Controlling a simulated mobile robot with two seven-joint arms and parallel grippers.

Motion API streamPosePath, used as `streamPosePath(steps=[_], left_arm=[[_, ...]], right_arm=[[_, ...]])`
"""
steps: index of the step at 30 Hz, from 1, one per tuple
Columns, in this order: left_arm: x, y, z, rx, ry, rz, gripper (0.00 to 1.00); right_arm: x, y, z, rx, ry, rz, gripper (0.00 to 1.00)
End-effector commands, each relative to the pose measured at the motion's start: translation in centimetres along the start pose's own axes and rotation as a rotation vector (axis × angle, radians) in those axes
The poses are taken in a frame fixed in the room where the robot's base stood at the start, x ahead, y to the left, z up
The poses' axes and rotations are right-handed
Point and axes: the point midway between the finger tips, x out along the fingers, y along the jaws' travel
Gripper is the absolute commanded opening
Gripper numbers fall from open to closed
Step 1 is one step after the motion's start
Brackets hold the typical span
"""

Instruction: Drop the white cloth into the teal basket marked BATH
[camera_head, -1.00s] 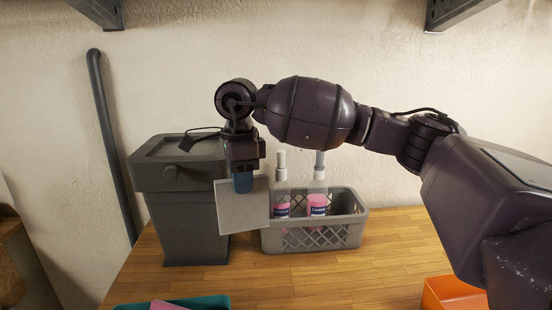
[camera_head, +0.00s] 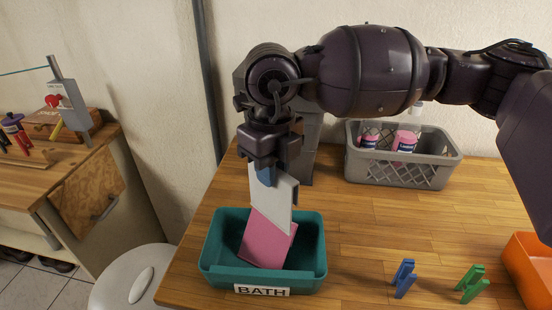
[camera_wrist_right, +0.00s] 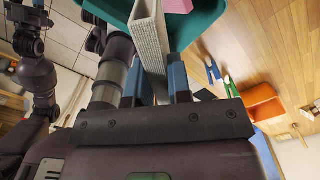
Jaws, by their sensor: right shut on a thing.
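The white cloth (camera_head: 272,197) hangs flat from my right gripper (camera_head: 268,172), which is shut on its upper part. The cloth also shows between the blue fingers (camera_wrist_right: 160,85) in the right wrist view. The teal basket (camera_head: 216,277) stands at the front left of the wooden table, with its BATH label (camera_head: 262,290) facing front. A pink cloth (camera_head: 266,243) leans inside it. The white cloth is above the basket, its lower edge overlapping the pink cloth in view; I cannot tell whether they touch. My left arm shows small at the left of the wrist view; its jaws are unclear.
A grey basket (camera_head: 438,176) with pink-labelled containers stands at the back. A dark grey bin is partly hidden behind my right arm. Blue (camera_head: 403,278) and green (camera_head: 472,284) pegs stand right of the teal basket, near an orange container (camera_head: 528,268).

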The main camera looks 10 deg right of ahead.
Motion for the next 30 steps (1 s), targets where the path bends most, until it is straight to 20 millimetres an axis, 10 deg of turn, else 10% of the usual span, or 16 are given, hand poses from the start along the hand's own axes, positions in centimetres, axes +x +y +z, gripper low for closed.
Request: streamPosePath(steps=[30], left_arm=[[1.0,0.2,1.3,0.0,0.001,0.001,0.48]], right_arm=[[5.8,0.0,0.1,0.131,0.001,0.0,0.0]])
